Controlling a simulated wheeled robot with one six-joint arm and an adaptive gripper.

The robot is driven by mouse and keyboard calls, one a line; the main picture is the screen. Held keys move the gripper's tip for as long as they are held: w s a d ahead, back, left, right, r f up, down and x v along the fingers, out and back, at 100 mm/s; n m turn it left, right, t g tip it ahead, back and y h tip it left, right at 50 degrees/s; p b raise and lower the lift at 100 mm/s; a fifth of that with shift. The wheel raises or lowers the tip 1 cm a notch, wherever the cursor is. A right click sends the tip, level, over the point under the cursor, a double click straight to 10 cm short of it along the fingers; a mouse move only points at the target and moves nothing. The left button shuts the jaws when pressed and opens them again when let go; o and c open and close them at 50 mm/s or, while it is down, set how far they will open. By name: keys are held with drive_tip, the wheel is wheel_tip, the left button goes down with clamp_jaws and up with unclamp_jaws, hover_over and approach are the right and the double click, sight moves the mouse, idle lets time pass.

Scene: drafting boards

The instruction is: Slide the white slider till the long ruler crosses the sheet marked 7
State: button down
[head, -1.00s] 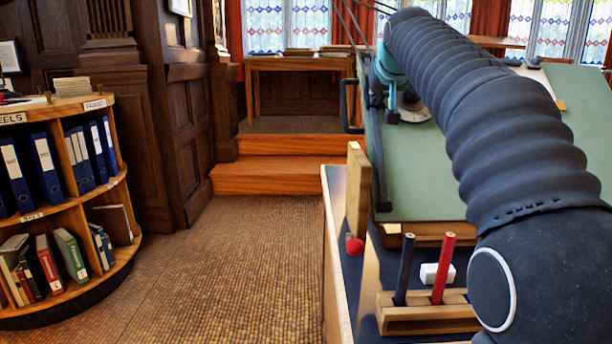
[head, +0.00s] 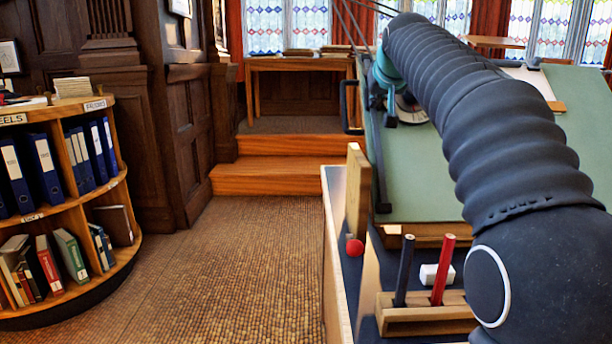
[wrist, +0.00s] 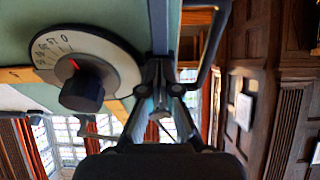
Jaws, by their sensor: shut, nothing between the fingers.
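The green drafting board (head: 430,175) slopes up at the right in the head view, partly hidden by my arm. My gripper (wrist: 160,78) is shut and empty beside the board's edge, close to a dark upright bar (wrist: 160,25). In the head view my gripper (head: 391,112) shows at the board's upper left. A round white numbered dial (wrist: 112,52) with a dark knob (wrist: 82,92) and a red pointer lies left of it in the wrist view. A wooden strip (wrist: 20,75), perhaps the ruler, passes behind the dial. I cannot make out the white slider or a 7.
A pencil block (head: 425,322) with a dark and a red pencil and a white block (head: 437,274) stand below the board. A wooden upright (head: 357,192) stands at its left. A bookshelf (head: 75,205) is far left; the floor (head: 240,265) between is clear.

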drive_tip(key=shift+w+r+p, duration=0.6)
drive_tip(key=shift+r+p, duration=0.1)
drive_tip(key=shift+p, duration=0.3)
idle(1.0)
drive_tip(key=shift+s+f, duration=0.1)
drive_tip(key=shift+f, duration=0.05)
drive_tip(key=shift+s+f+b, duration=0.35)
drive_tip(key=shift+f+b, duration=0.05)
drive_tip(key=shift+b, duration=0.2)
drive_tip(key=s+r+p, duration=0.2)
drive_tip(key=s+r, duration=0.3)
idle(0.5)
